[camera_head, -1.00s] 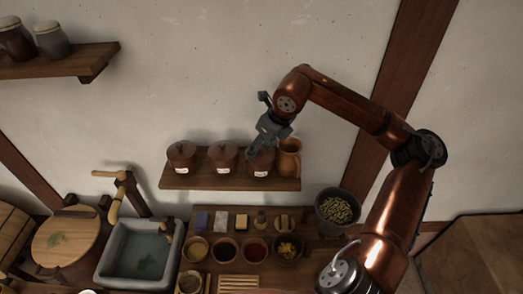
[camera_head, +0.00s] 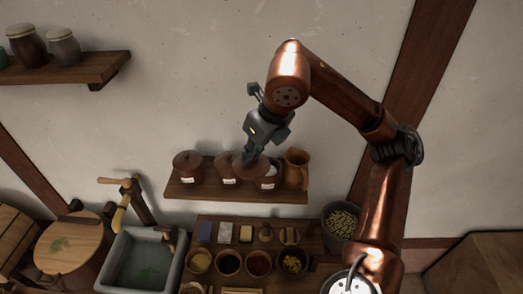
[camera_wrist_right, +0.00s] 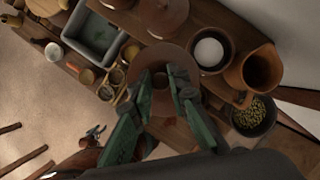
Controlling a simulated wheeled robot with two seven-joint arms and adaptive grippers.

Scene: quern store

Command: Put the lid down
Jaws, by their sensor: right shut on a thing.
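My right gripper (camera_head: 250,157) is shut on the knob of a round brown lid (camera_head: 240,168), which is clear of its jar. In the right wrist view the lid (camera_wrist_right: 161,56) fills the middle between the green fingers (camera_wrist_right: 161,85). The open jar (camera_head: 267,183) stands on the wall shelf, right of the lid; its white contents (camera_wrist_right: 208,52) show in the right wrist view. Two lidded jars, the left one (camera_head: 187,165) and the middle one (camera_head: 227,172), stand to its left. The held lid overlaps the middle jar in the head view. My left gripper is out of view.
A brown jug (camera_head: 296,170) stands right of the open jar on the shelf (camera_head: 215,192). Below are a counter with small bowls (camera_head: 229,263), a stone basin (camera_head: 140,262) and a pot of green pieces (camera_head: 341,222). The wall above the shelf is bare.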

